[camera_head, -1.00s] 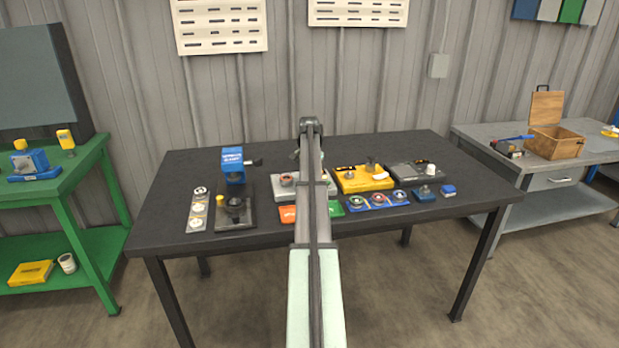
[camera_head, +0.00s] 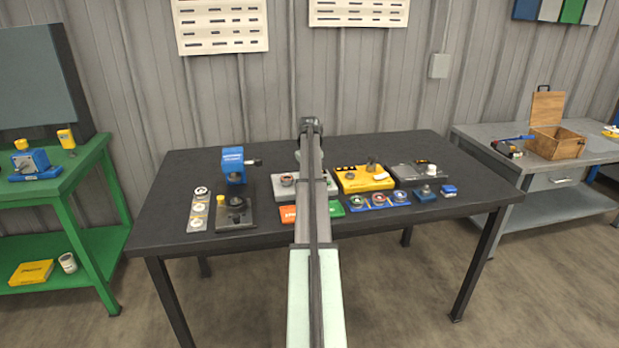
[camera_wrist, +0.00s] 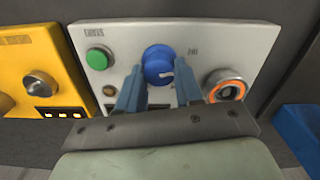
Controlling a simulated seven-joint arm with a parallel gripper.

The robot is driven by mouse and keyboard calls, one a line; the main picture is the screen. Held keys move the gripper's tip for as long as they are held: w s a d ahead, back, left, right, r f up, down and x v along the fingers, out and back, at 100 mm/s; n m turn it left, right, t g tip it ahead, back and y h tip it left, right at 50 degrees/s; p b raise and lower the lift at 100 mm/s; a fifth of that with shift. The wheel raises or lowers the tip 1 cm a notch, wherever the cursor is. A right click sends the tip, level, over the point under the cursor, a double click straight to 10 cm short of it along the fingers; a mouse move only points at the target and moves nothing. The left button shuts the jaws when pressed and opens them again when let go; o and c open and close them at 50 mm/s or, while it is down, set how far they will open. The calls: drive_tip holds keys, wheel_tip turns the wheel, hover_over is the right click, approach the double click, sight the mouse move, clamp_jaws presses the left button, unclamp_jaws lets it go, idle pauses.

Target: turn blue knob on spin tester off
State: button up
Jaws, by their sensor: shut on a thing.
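The spin tester (camera_wrist: 215,42) is a light grey box with a green button (camera_wrist: 98,58), a blue knob (camera_wrist: 158,62) and an orange-ringed round part (camera_wrist: 226,84) in the wrist view. My gripper (camera_wrist: 158,82) is shut on the blue knob, one finger on each side. A white mark on the knob's face points toward the right. Small lettering on the panel is too blurred to read surely.
A yellow box (camera_head: 362,180) stands beside the tester, with a dark grey unit (camera_head: 407,173) beyond it. Blue trays with round parts (camera_head: 378,201) lie in front. A blue-headed device (camera_head: 234,165) stands to the left.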

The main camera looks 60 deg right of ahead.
drive_tip(key=shift+n, duration=0.6)
drive_tip(key=o, duration=1)
drive_tip(key=shift+o, duration=0.2)
drive_tip(key=shift+r, duration=0.1)
wheel_tip(320, 180, up, 14)
drive_tip(key=shift+w+a+f, duration=0.1)
drive_tip(key=shift+f, duration=0.1)
